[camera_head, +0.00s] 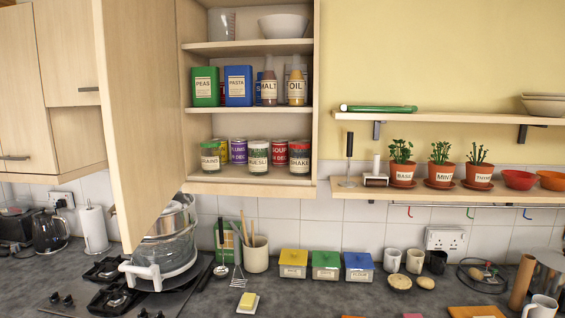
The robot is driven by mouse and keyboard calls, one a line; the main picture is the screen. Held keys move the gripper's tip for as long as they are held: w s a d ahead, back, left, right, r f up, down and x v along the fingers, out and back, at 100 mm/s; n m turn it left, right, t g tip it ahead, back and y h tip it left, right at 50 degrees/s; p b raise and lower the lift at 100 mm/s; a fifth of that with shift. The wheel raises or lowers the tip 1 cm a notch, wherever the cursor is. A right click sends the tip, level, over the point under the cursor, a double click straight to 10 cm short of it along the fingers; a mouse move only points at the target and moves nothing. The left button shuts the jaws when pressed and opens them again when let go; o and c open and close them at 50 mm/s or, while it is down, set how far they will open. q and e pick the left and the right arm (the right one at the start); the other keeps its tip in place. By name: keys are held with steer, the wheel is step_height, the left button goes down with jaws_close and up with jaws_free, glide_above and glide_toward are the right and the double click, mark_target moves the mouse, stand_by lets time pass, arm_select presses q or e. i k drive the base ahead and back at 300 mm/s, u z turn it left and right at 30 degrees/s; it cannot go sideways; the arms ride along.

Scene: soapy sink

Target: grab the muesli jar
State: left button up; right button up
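The muesli jar (258,158) stands upright on the bottom shelf of the open wall cupboard. Neither of my grippers is in view.
The open cupboard door (145,110) sticks out on the left of the shelf. Below are a large pot (168,250), a utensil crock (256,254) and several lidded boxes (326,265) on the counter. Potted herbs (440,166) stand on a wall shelf to the right.

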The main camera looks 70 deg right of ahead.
mark_target(259, 158)
steer(key=z, duration=1.45)
